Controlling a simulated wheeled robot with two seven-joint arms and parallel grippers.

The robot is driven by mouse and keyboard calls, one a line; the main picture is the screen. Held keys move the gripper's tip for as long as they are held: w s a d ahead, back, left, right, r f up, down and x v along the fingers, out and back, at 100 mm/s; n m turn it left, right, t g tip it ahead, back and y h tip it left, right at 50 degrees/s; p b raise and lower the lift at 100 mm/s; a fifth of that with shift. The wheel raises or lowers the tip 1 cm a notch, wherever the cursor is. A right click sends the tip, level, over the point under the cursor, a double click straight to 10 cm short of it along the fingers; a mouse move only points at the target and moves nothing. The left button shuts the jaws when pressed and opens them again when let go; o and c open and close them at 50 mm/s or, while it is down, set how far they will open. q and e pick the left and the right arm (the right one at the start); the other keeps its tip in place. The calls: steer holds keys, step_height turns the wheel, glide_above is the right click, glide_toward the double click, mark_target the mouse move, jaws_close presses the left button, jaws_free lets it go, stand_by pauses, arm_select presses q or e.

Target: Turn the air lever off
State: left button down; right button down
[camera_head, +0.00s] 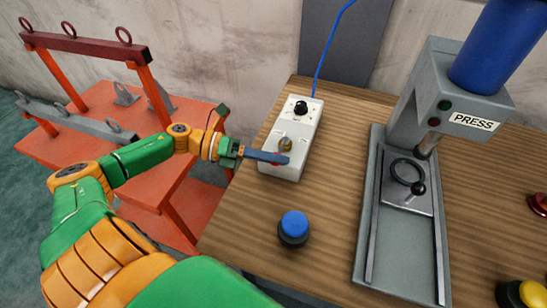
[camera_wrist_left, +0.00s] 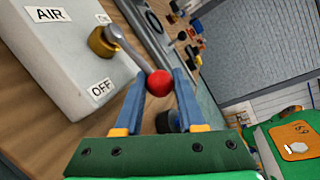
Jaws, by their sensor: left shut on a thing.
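The air lever (camera_wrist_left: 130,52) is a grey bar with a red ball knob (camera_wrist_left: 159,83), on a brass pivot on the white control box (camera_head: 302,128). The box carries the words AIR, ON and OFF in the left wrist view. The bar runs from the pivot toward lower right in that view, with ON above it and OFF below it. My left gripper (camera_wrist_left: 158,95) is shut on the red knob, one finger on each side. In the head view the left gripper (camera_head: 283,159) reaches over the lower part of the box and partly hides the knob. My right gripper is out of view.
A blue button (camera_head: 294,228) stands on the wooden table in front of the box. A grey press (camera_head: 372,215) stands to the right, with a yellow button (camera_head: 533,294) at the far right. An orange table (camera_head: 100,160) with a lifting frame is on the left.

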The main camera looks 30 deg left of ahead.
arm_select(q)
steer(key=c, duration=0.8)
jaws_free()
steer(key=shift+o, duration=0.2)
steer(key=shift+w, duration=0.1)
steer(key=shift+a+f, duration=0.1)
steer(key=shift+a, duration=0.15)
steer(key=v, duration=0.6)
steer(key=shift+s+a, duration=0.2)
steer(key=shift+s, duration=0.05)
